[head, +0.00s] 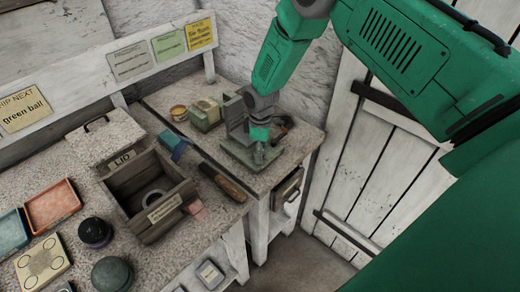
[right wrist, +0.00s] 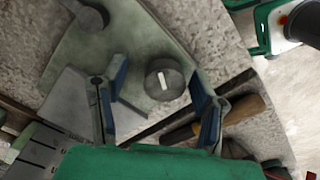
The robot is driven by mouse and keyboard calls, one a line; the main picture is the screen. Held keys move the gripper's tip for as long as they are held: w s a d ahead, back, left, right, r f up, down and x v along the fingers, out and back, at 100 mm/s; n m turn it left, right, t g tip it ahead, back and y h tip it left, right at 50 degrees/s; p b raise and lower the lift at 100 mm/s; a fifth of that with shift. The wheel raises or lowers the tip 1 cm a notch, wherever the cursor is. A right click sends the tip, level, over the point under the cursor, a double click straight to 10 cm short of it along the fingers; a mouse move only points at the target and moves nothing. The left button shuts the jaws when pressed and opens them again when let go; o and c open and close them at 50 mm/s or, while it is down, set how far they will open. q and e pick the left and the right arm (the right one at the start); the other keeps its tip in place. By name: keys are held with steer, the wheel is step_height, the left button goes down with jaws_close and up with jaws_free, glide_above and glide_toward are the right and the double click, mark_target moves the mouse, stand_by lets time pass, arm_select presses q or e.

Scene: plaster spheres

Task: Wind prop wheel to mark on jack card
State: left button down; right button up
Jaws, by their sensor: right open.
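My right gripper (head: 260,152) points down over a grey-green metal jack (head: 250,158) at the right end of the bench. In the right wrist view the gripper (right wrist: 159,75) is open, its two blue-padded fingers apart. A round dark grey wheel (right wrist: 164,79) with a white mark shows between the fingertips, on the jack's pale green plate (right wrist: 130,40). I cannot tell whether the fingers touch it. Three cards hang on the back rail: grey (head: 130,61), green (head: 169,44) and yellow (head: 201,33). I cannot tell which is the jack card. My left gripper is not in view.
A wooden-handled tool (head: 224,183) lies left of the jack. An open wooden box (head: 150,190) stands further left, with its lid (head: 103,137) behind. Small tins and blocks (head: 204,114) sit behind the jack. The bench's right edge is close to the jack.

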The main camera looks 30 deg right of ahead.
steer(key=shift+a, duration=0.6)
steer(key=shift+c, duration=1.3)
steer(key=c, duration=0.9)
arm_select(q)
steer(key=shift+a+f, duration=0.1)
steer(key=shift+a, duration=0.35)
arm_select(e)
steer(key=shift+d, duration=0.2)
steer(key=shift+s, duration=0.1)
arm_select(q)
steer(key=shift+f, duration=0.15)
arm_select(e)
steer(key=shift+f+m, duration=0.1)
steer(key=shift+m, duration=0.2)
